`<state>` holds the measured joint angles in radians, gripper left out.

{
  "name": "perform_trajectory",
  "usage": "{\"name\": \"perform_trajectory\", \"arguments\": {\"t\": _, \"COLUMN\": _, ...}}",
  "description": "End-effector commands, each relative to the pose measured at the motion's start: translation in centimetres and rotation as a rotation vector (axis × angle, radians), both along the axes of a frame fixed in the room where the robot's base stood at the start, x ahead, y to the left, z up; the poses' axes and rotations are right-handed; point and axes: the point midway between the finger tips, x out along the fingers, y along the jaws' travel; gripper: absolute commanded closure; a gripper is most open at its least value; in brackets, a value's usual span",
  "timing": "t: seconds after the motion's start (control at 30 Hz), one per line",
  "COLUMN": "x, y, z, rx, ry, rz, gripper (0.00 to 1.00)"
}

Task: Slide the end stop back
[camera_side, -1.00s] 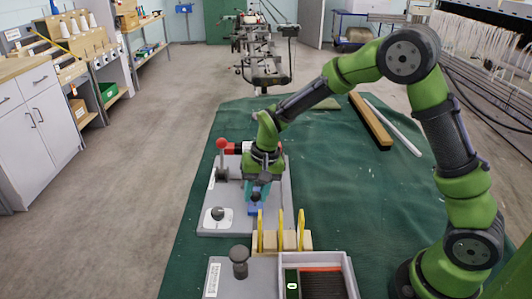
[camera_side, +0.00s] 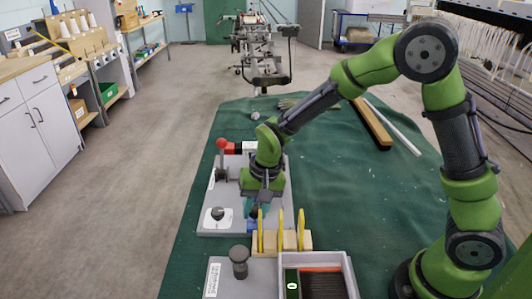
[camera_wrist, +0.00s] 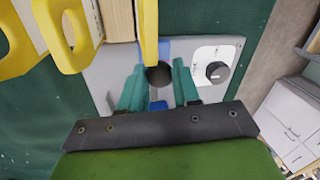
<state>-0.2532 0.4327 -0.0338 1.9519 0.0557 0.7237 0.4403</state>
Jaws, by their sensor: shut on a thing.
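The end stop appears to be the blue slider with a dark round knob on the grey panel (camera_side: 203,225). In the side view the blue part (camera_side: 251,227) shows low under my gripper (camera_side: 256,210), close behind the wooden block with yellow loops. In the wrist view the dark knob (camera_wrist: 159,75) stands between the two teal fingers of my gripper (camera_wrist: 159,85), which are shut on it. Blue strip shows in front of and behind the knob. In the side view my gripper and a yellow loop partly hide the knob and slider.
A wooden block (camera_side: 290,240) carries yellow loops (camera_side: 281,229) just in front of my gripper. A dial (camera_side: 218,213) and a red-balled lever (camera_side: 221,144) stand to the left. A dark knob (camera_side: 239,254) and a grey tray (camera_side: 345,265) lie nearer. Green cloth right is largely clear.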

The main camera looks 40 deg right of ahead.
Motion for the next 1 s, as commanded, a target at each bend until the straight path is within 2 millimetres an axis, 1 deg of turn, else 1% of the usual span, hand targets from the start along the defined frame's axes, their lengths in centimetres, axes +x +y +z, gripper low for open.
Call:
{"name": "perform_trajectory", "arguments": {"t": 0.03, "x": -0.4, "y": 0.5, "z": 0.0, "rx": 0.006, "ry": 0.011, "rz": 0.006, "gripper": 1.0}}
{"name": "perform_trajectory", "arguments": {"t": 0.1, "x": -0.5, "y": 0.6, "z": 0.0, "rx": 0.008, "ry": 0.013, "rz": 0.006, "gripper": 1.0}}
{"name": "perform_trajectory", "arguments": {"t": 0.13, "x": -0.5, "y": 0.6, "z": 0.0, "rx": 0.007, "ry": 0.015, "rz": 0.006, "gripper": 0.64}}
{"name": "perform_trajectory", "arguments": {"t": 0.27, "x": -0.4, "y": 0.5, "z": 0.0, "rx": 0.006, "ry": 0.012, "rz": 0.006, "gripper": 0.44}}
{"name": "perform_trajectory", "arguments": {"t": 0.53, "x": -0.3, "y": 0.3, "z": 0.0, "rx": 0.005, "ry": 0.009, "rz": 0.004, "gripper": 0.44}}
{"name": "perform_trajectory", "arguments": {"t": 0.67, "x": -0.3, "y": 0.2, "z": 0.8, "rx": 0.005, "ry": 0.005, "rz": 0.004, "gripper": 0.44}}
{"name": "perform_trajectory", "arguments": {"t": 0.77, "x": -0.4, "y": 0.0, "z": 2.2, "rx": 0.005, "ry": 0.003, "rz": 0.005, "gripper": 0.44}}
{"name": "perform_trajectory", "arguments": {"t": 0.87, "x": -0.6, "y": -0.4, "z": 4.4, "rx": 0.006, "ry": 0.001, "rz": 0.004, "gripper": 0.44}}
{"name": "perform_trajectory", "arguments": {"t": 1.0, "x": -1.0, "y": -1.0, "z": 7.9, "rx": 0.006, "ry": 0.0, "rz": 0.003, "gripper": 0.44}}
